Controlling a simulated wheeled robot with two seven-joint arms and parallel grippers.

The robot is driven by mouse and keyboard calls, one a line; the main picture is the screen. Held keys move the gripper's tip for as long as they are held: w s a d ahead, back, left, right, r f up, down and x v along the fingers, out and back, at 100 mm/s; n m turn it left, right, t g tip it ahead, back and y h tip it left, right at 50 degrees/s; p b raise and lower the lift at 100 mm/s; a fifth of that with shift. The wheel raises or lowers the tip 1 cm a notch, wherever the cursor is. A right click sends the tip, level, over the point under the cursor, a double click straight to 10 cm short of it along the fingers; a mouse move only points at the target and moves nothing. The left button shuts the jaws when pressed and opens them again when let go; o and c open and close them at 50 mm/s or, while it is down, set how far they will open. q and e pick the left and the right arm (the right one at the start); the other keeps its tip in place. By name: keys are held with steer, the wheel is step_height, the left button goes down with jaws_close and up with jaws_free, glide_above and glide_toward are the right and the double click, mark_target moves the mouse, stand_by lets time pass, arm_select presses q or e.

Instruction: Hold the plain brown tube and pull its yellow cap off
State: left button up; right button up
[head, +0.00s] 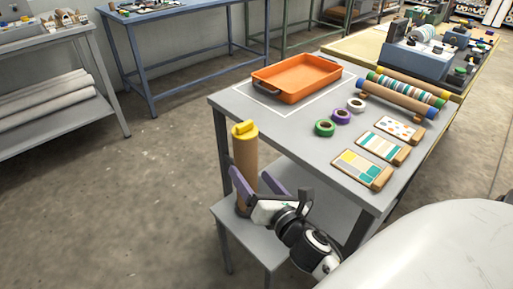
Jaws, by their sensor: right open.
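The plain brown tube (244,157) stands upright on a low grey stand (227,217) at the front left of the grey table. Its yellow cap (245,129) is on the top end. My right gripper (250,172) is open at the lower half of the tube, with its purple fingers apart. One finger crosses in front of the tube and the other is to its right. I cannot tell whether either finger touches it. Part of the tube's lower end is hidden behind the gripper. My left gripper is not in view.
The grey table (290,150) holds an orange tray (297,77), several tape rolls (341,117), patterned sample boards (381,146) and rolled patterned tubes (403,92). The table's front left edge is close to the tube. Open floor (120,200) lies to the left.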

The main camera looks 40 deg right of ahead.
mark_target(251, 146)
steer(key=r+n, duration=0.1)
steer(key=n, duration=0.1)
steer(key=w+d+r+n+t, duration=0.1)
steer(key=r, duration=0.1)
steer(key=d+r+n+h, duration=0.1)
steer(key=r+n, duration=0.1)
steer(key=shift+w+r+n, duration=0.15)
steer(key=shift+w+n, duration=0.15)
steer(key=shift+w, duration=0.05)
steer(key=shift+w+d+r+p, duration=0.15)
steer(key=shift+w+p, duration=0.1)
steer(key=shift+p, duration=0.05)
steer(key=x, duration=0.9)
steer(key=shift+w+p, duration=0.3)
steer(key=shift+w, duration=0.1)
steer(key=c, duration=1)
steer(key=o, duration=1)
steer(key=v, duration=1)
steer(key=shift+s+b, duration=0.2)
steer(key=shift+b, duration=0.15)
